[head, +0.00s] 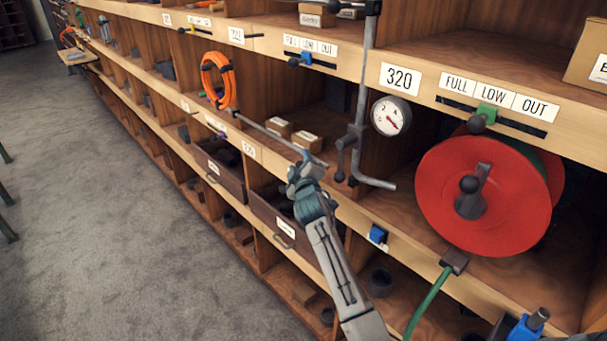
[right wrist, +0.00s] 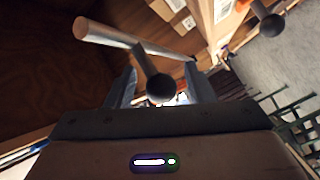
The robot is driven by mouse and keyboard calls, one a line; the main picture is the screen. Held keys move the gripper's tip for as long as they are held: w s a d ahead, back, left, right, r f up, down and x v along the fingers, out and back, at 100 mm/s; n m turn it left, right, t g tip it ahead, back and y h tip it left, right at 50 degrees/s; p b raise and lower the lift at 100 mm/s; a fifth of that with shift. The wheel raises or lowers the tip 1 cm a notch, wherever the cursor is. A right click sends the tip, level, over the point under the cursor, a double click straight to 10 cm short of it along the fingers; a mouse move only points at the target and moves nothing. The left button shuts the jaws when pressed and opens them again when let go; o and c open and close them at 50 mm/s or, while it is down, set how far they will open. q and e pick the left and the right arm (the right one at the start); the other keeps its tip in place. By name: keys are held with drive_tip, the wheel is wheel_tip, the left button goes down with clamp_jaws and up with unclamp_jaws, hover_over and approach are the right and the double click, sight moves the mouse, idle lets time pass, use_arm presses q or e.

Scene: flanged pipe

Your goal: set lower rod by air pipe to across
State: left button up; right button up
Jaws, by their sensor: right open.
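A grey vertical pipe (head: 365,80) stands at the shelf front in the head view and bends right at its foot. A dark ball-ended lever (head: 341,160) hangs beside its lower part. A long thin grey rod (head: 275,135) slants along the shelf front, its near end just beyond my right gripper (head: 305,165). In the right wrist view, a grey bar (right wrist: 120,38) with a dark ball knob (right wrist: 161,87) on a short stem lies ahead of my right gripper (right wrist: 163,85). The gripper is open, its fingers either side of the knob; contact is unclear. My left gripper is out of view.
A round gauge (head: 391,117) and a red reel (head: 485,195) with a green hose are to the right. Two small boxes (head: 306,141) lie on the shelf behind the rod. An orange coil (head: 217,80) hangs farther left. The floor (head: 120,230) is clear.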

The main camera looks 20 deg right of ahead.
drive_tip(key=b+v, duration=0.2)
drive_tip(key=v, duration=0.7)
drive_tip(key=shift+s+d, duration=0.15)
drive_tip(key=shift+s, duration=0.3)
